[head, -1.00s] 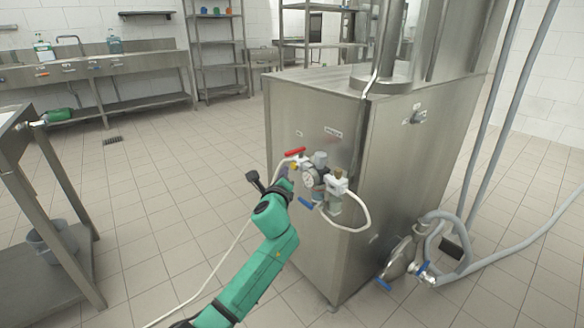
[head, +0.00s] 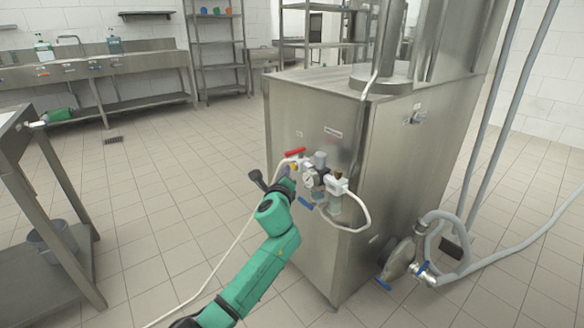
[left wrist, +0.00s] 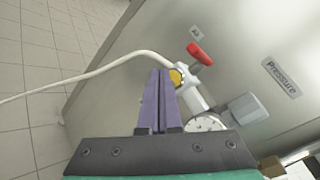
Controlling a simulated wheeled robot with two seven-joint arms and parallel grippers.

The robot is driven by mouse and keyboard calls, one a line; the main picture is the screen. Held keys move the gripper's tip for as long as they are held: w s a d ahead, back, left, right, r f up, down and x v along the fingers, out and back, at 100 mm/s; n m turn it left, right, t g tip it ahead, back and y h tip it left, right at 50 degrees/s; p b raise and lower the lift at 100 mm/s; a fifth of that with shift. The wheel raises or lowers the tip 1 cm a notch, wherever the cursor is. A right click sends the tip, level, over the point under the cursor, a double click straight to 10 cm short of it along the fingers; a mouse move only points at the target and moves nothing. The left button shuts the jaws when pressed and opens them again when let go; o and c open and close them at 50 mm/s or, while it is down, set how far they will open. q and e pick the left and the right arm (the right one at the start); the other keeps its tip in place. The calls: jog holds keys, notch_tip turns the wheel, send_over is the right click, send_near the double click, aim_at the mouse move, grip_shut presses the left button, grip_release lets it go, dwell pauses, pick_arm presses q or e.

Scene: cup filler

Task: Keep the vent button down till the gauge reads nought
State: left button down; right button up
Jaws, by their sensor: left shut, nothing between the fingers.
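The yellow button (left wrist: 177,77), which I take to be the vent button, sits on a white fitting on the machine's side. My left gripper (left wrist: 159,72) has its two purple fingers shut together, with the tips beside the yellow button in the left wrist view. I cannot tell whether they touch it. The round white gauge (head: 309,181) shows small in the head view, and partly behind my gripper in the left wrist view (left wrist: 204,125). Its reading is too small to tell.
A red valve handle (left wrist: 200,54) is just above the button. A grey knob (left wrist: 243,109) and a "Pressure" label (left wrist: 281,77) are to the right. A white hose (left wrist: 100,70) runs left from the fitting. The steel machine (head: 315,120) stands on open tiled floor.

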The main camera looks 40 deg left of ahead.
pick_arm(q)
jog(key=shift+w+d, duration=0.2)
jog(key=shift+w, duration=0.25)
dwell(3.5)
dwell(0.7)
jog(key=shift+s+a+p, duration=0.3)
jog(key=shift+s+p, duration=0.15)
jog(key=shift+s, duration=0.4)
jog(key=s, duration=0.1)
jog(key=s+a+p, duration=0.1)
jog(key=s, duration=0.1)
jog(key=s+p, duration=0.1)
jog(key=shift+s+a, duration=0.25)
jog(key=shift+s, duration=0.15)
jog(key=shift+f, duration=0.1)
